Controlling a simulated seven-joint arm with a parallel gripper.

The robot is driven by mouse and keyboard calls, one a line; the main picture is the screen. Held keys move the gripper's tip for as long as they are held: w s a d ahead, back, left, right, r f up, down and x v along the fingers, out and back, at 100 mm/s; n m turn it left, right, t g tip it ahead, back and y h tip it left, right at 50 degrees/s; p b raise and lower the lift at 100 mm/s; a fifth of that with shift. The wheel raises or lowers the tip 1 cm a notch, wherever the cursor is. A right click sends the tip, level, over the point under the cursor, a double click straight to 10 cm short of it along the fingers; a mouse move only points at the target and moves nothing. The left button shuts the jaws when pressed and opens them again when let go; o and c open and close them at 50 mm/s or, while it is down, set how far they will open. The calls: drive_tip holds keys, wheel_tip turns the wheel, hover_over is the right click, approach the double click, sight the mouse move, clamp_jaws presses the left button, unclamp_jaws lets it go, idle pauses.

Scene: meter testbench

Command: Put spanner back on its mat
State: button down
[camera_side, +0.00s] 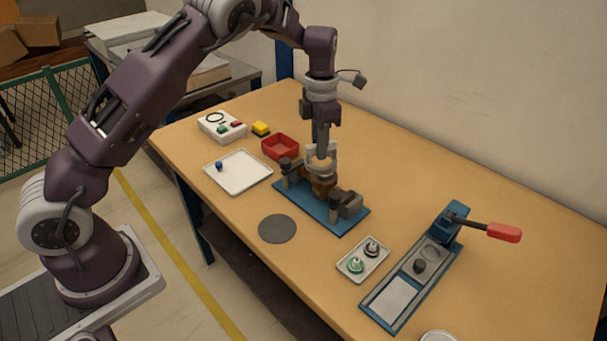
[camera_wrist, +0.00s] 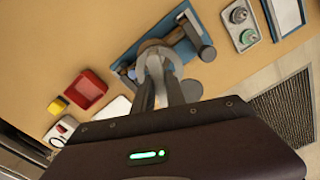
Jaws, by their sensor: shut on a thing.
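My gripper (camera_side: 321,150) is above the blue test bench (camera_side: 329,219), fingers pointing down, shut on a pale grey spanner (camera_side: 331,157). In the wrist view the spanner (camera_wrist: 154,57) shows as a curved, ring-like piece at the fingertips (camera_wrist: 160,80). It is at the top of the brown meter body (camera_side: 323,185) clamped in the bench; I cannot tell whether they touch. The spanner's lower part is partly hidden. A flat, dark grey round mat (camera_side: 277,229) lies bare on the table, in front of the bench and to its left.
A white tray (camera_side: 238,184) with a small blue piece and a red bin (camera_side: 280,147) are left of the bench. A small tray (camera_side: 352,267) with two fittings and a blue press with a red-handled lever (camera_side: 503,232) are right. Table between mat and small tray is clear.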

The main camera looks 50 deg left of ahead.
drive_tip(key=s+f+n, duration=0.1)
drive_tip(key=s+n, duration=0.4)
drive_tip(key=s, duration=0.9)
hover_over(276, 229)
wheel_tip(276, 229, down, 10)
drive_tip(key=shift+s+r, duration=0.1)
drive_tip(key=shift+f, duration=0.4)
drive_tip(key=shift+f, duration=0.1)
drive_tip(key=c, duration=1.4)
unclamp_jaws()
drive_tip(key=shift+o, duration=0.2)
